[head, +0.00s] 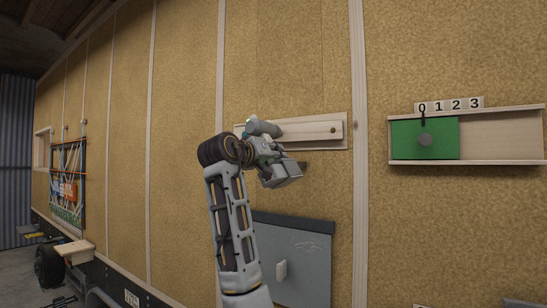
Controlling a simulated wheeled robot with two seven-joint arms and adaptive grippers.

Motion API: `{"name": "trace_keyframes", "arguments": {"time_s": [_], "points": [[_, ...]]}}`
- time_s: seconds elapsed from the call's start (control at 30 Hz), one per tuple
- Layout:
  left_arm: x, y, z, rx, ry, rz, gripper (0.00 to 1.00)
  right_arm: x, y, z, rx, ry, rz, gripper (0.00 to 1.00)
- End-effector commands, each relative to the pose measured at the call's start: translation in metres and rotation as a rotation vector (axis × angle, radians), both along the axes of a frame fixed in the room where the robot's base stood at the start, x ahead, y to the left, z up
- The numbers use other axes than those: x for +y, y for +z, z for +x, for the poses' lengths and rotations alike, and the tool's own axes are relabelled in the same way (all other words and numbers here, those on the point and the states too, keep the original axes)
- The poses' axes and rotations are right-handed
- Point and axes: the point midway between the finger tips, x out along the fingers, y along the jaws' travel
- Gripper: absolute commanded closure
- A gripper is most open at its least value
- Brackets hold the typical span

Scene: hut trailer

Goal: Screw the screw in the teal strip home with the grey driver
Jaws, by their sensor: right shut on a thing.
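My right gripper (278,162) is in front of the wall, just below the left part of a wooden board. It is shut on what looks like the grey driver (263,128), a rounded grey-teal body showing above the jaws. The board carries a pale strip (310,131) with a small dark round spot near its right end. A bit of teal shows at the driver's left end; I cannot tell whether it is the teal strip. The screw and the driver's tip are hidden, so I cannot tell whether they touch. My left gripper is not in view.
A grey panel (305,262) with a pale handle is below the board. To the right, a shelf-like frame holds a green sliding panel (446,146) with a grey knob, under tiles numbered 0 to 3. A rack (68,185) hangs far left. The wall between is clear.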

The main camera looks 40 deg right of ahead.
Motion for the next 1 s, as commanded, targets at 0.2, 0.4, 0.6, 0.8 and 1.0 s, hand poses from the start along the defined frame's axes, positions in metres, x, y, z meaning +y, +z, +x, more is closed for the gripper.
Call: {"name": "trace_keyframes", "arguments": {"time_s": [0.2,0.4,0.6,0.8,1.0], "points": [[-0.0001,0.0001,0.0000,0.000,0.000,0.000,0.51,-0.0012,0.0026,-0.0007,-0.005,-0.001,-0.003,1.00],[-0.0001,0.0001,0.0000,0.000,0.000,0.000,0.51,-0.0022,0.0027,-0.0003,-0.005,-0.001,-0.003,1.00],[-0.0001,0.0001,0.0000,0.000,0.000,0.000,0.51,-0.0032,0.0027,0.0001,-0.005,-0.001,-0.003,1.00],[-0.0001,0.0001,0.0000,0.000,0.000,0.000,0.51,-0.0043,0.0027,0.0006,-0.005,-0.001,-0.003,1.00],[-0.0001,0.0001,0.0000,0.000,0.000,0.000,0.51,-0.0055,0.0027,0.0010,-0.005,-0.001,-0.003,1.00]]}}
